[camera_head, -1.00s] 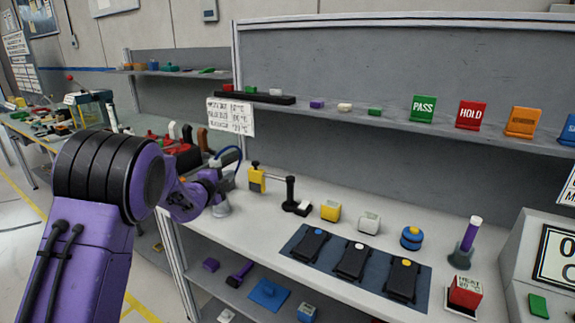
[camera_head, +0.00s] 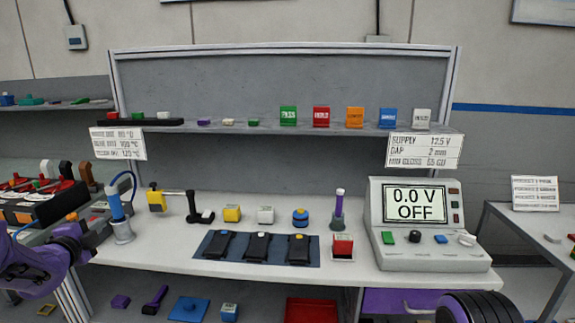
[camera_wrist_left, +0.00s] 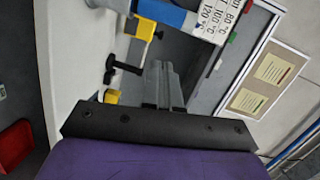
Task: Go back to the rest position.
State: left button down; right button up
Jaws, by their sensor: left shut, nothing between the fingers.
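My left gripper (camera_head: 78,238) is at the left edge of the head view, low beside the bench's left end and near the blue soldering iron in its stand (camera_head: 119,215). In the left wrist view its fingers (camera_wrist_left: 163,84) are together with nothing between them. That view also shows the black-handled clamp (camera_wrist_left: 120,65) and yellow blocks beyond the fingers. Of my right arm only a black ribbed, purple part shows at the bottom right of the head view; its gripper is out of sight.
The white bench (camera_head: 180,262) holds a blue mat (camera_head: 222,260) with three black modules, small coloured blocks and a power supply (camera_head: 428,225) reading 0.0 V OFF. A shelf (camera_head: 265,128) with coloured tags runs behind. A red tray (camera_head: 312,311) sits below.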

pick_arm(q)
jog(key=s+d+f+n+g+y, duration=0.1)
jog(key=s+d+f+n+g, duration=0.2)
jog(key=f+n, duration=0.4)
jog(key=s+d+f+n+y, duration=0.1)
jog(key=s+d+f+n, duration=0.2)
jog(key=s+f+n, duration=0.4)
jog(key=s+d+f+n+g, duration=0.2)
jog(key=s+f+n, duration=0.15)
jog(key=f, duration=0.55)
jog(key=s+d+f+n+g, duration=0.1)
jog(key=s+f, duration=0.4)
jog(key=s, duration=0.5)
jog(key=s+d+f+n+g, duration=0.2)
jog(key=s+d+f+g, duration=0.2)
jog(key=s, duration=0.7)
jog(key=s+d+f+n+g, duration=0.1)
jog(key=s+d+f+g, duration=0.2)
jog(key=s+d+f, duration=0.2)
jog(key=s+f, duration=0.3)
jog(key=s, duration=0.2)
jog(key=shift+s+d+f+n, duration=0.15)
jog(key=shift+d+f+n, duration=0.1)
jog(key=shift+d+n, duration=0.1)
